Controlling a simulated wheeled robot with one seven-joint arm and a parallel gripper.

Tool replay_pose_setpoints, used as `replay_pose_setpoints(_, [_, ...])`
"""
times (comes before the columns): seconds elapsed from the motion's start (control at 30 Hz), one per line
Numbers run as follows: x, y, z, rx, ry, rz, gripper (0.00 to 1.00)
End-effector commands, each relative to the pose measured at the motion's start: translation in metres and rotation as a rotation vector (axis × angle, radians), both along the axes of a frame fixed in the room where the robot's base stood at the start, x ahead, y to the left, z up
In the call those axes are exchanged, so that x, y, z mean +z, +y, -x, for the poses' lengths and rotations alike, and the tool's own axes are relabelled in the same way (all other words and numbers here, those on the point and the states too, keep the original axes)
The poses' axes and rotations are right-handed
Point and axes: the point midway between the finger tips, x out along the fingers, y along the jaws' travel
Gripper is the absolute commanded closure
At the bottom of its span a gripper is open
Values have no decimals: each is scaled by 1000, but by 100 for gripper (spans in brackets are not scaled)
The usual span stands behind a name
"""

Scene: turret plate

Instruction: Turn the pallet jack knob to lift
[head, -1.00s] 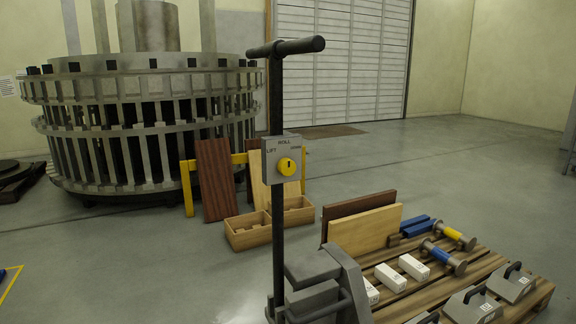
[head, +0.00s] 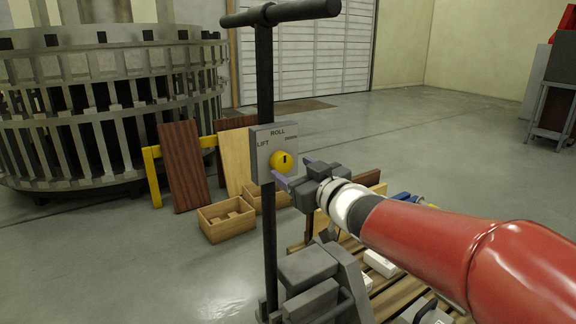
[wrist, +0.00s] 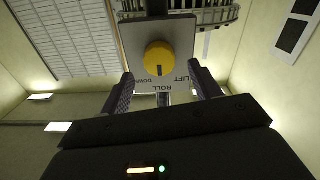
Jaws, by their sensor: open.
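The yellow round knob (head: 282,161) sits on a grey panel (head: 262,150) on the pallet jack's dark post. The panel reads LIFT at left, ROLL at top and a smaller word at right. The knob's dark mark lies on its upper part, toward ROLL. My gripper (head: 296,170) is open in front of the knob, coming from the right. In the wrist view the knob (wrist: 160,58) shows upside down, beyond the gap between my two fingers (wrist: 162,88); its mark points at ROLL. The fingers look apart from the knob.
The jack's T-handle (head: 282,13) is above the panel. Its grey body (head: 310,275) stands below, beside a loaded pallet (head: 385,290). Wooden boxes (head: 226,219) and leaning boards (head: 184,168) stand behind left. Open floor lies at the right rear.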

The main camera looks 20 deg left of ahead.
Motion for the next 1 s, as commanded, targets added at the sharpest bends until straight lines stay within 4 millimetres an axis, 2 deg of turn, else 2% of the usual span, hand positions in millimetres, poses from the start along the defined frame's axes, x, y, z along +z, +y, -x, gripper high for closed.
replay_pose_setpoints(0.2, [0,21,-18,0,0,0,37])
replay_pose_setpoints(0.57, [0,25,-22,-2,0,1,37])
replay_pose_setpoints(0.9, [0,25,-22,-2,0,1,82])
replay_pose_setpoints(1.0, [0,25,-22,-3,-1,2,82])
